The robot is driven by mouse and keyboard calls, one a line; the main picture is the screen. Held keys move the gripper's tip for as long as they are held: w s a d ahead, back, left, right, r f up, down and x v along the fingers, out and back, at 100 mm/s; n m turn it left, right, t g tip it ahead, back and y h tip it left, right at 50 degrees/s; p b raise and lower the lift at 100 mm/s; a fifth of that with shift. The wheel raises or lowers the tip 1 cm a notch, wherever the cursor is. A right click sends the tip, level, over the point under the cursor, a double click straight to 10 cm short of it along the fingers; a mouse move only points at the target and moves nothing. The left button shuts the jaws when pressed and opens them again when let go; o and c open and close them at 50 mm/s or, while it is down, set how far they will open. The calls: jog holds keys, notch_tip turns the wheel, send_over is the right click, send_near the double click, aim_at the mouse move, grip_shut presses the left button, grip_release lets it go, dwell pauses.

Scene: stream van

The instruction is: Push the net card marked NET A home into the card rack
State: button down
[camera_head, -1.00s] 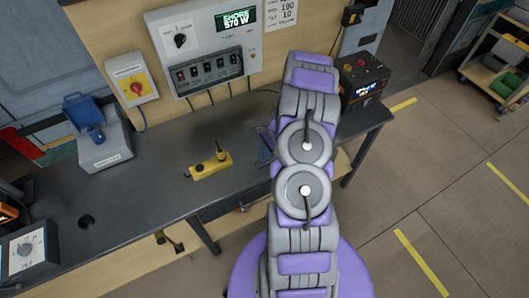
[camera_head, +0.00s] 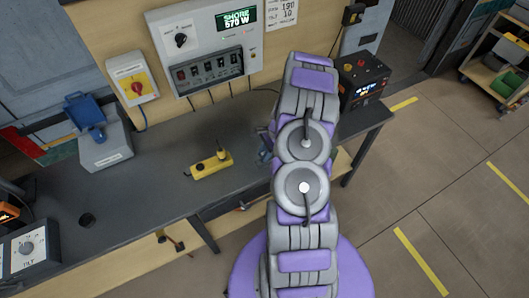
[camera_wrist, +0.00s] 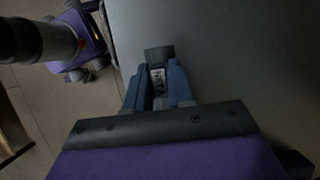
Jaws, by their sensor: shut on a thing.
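In the wrist view my gripper (camera_wrist: 158,82) has its blue fingers shut on a small dark grey piece (camera_wrist: 159,55). The piece carries a pale label with dark marks between the fingers. The label is too small and dark to read surely, so I take it to be the net card without being certain. A plain grey surface lies beyond and to the right of it. In the head view my arm covers most of the gripper; only a small blue bit shows left of the arm over the bench. I cannot make out the card rack in either view.
The dark bench (camera_head: 150,190) holds a yellow block (camera_head: 210,166) with a black upright, a grey box with a blue flap (camera_head: 86,112), and a black box with red knobs (camera_head: 361,84). A switch panel (camera_head: 205,45) is on the wall behind. Bench left of the yellow block is mostly clear.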

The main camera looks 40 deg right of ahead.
jog(key=shift+f, duration=0.6)
jog(key=c, duration=0.9)
grip_release()
jog(key=p+v, duration=0.1)
jog(key=v, duration=1.6)
jog(key=shift+d, duration=0.15)
jog(key=shift+w+r, duration=0.1)
jog(key=shift+w, duration=0.05)
